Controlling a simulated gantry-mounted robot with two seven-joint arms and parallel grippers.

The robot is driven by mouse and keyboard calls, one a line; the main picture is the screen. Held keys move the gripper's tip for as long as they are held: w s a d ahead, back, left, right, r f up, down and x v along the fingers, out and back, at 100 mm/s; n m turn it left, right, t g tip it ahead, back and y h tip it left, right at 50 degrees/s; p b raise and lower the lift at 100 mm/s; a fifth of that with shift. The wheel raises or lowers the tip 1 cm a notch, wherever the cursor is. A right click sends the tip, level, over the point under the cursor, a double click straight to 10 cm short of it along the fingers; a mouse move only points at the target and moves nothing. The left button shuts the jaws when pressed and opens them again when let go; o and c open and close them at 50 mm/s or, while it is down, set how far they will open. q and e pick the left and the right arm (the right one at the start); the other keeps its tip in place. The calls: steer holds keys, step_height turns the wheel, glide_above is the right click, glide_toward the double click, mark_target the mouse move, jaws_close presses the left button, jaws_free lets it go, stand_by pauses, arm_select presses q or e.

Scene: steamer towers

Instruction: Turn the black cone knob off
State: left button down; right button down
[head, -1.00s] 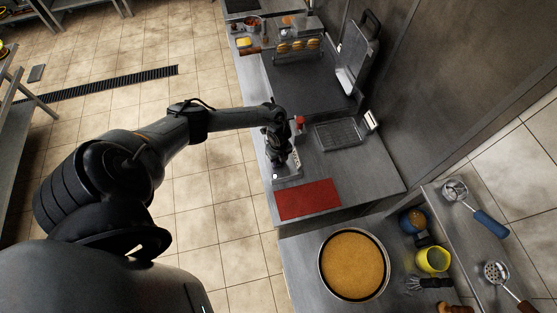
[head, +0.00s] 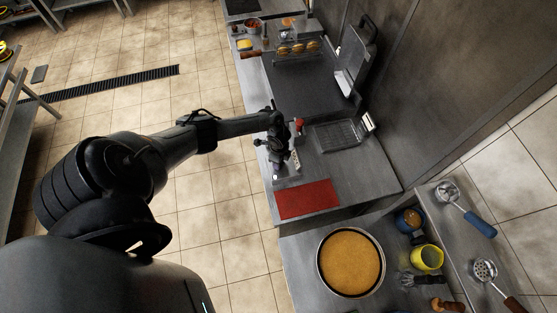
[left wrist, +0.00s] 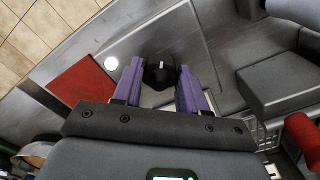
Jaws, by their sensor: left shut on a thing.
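The black cone knob (left wrist: 160,72) shows in the left wrist view between the two purple fingers of my left gripper (left wrist: 159,74). The fingers are shut on it, one on each side. In the head view my left gripper (head: 280,168) is over the front edge of the steel counter, beside the red mat. The knob itself is hidden there behind the gripper. My right gripper is in neither view.
A red mat (head: 307,199) lies on the counter just in front of the gripper. A red-topped item (head: 300,122) and a wire basket (head: 340,134) stand close behind. A dark griddle (head: 310,83) lies farther back. A large pan (head: 351,262) stands nearer.

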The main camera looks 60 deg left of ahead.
arm_select(q)
steer(key=n+p, duration=0.2)
steer(key=n, duration=0.1)
steer(key=shift+s+r, duration=0.1)
steer(key=n+p, duration=0.1)
steer(key=n, duration=0.2)
steer(key=shift+f+n, duration=0.25)
steer(key=shift+n, duration=0.05)
steer(key=c, duration=0.8)
jaws_free()
steer(key=shift+r, duration=0.1)
